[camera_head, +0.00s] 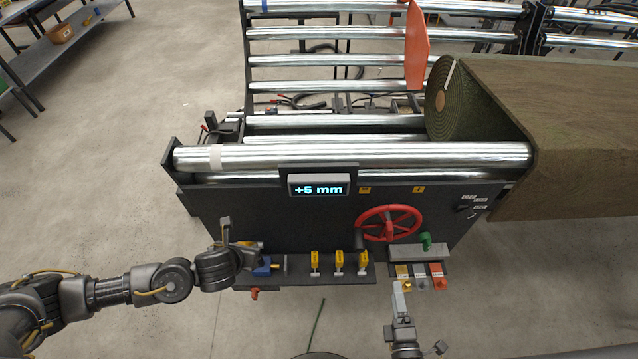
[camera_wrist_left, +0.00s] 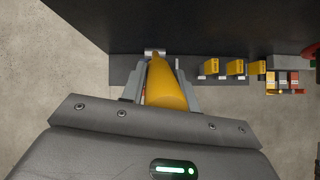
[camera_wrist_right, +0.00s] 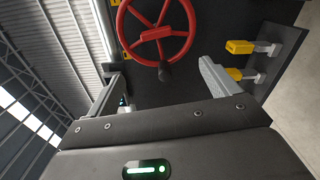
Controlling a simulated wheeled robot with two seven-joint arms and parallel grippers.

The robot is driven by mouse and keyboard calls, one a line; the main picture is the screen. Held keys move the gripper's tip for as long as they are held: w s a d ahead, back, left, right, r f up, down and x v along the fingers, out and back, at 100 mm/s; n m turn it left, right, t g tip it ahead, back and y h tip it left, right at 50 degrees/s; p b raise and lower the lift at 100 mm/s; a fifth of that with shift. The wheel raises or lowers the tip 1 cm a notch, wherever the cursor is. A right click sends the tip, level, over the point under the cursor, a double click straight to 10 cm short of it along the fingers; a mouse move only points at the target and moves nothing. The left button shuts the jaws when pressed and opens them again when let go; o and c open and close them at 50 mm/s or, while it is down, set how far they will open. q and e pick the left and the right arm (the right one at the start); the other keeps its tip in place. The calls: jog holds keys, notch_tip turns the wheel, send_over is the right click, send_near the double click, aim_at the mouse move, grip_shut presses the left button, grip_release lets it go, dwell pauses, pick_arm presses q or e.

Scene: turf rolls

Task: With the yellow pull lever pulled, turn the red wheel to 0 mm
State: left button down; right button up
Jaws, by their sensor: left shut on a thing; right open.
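The display (camera_head: 318,190) on the dark machine panel reads "+5 mm". The red wheel (camera_head: 388,224) is on the panel's right part; it also shows in the right wrist view (camera_wrist_right: 155,34), with a dark knob on its lower rim. My right gripper (camera_head: 399,293) is open and empty, below and in front of the wheel. In the right wrist view its fingers (camera_wrist_right: 162,70) are either side of the knob's line, apparently short of it.
Several smaller yellow levers (camera_head: 339,262) stand on the ledge between the grippers. Steel rollers (camera_head: 350,156) and a turf roll (camera_head: 455,98) lie behind. The floor in front is mostly clear.

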aim_at(390, 235)
dwell(0.5)
jog(key=c, duration=0.5)
jog(key=shift+w, duration=0.1)
jog(key=shift+c, duration=1.3)
jog(key=shift+w+d+r, duration=0.15)
jog(key=shift+w+r, duration=0.3)
jog(key=shift+w, duration=0.25)
jog(key=shift+c, duration=1.1)
jog(key=m, duration=0.1)
jog(key=w+m, duration=0.1)
jog(key=m, duration=0.1)
jog(key=shift+w+d+r, duration=0.1)
jog(key=shift+w+r, duration=0.15)
jog(key=shift+r, duration=0.05)
jog(key=shift+c, duration=0.5)
jog(key=w+m, duration=1.4)
jog(key=m, duration=0.1)
jog(key=shift+r, duration=0.1)
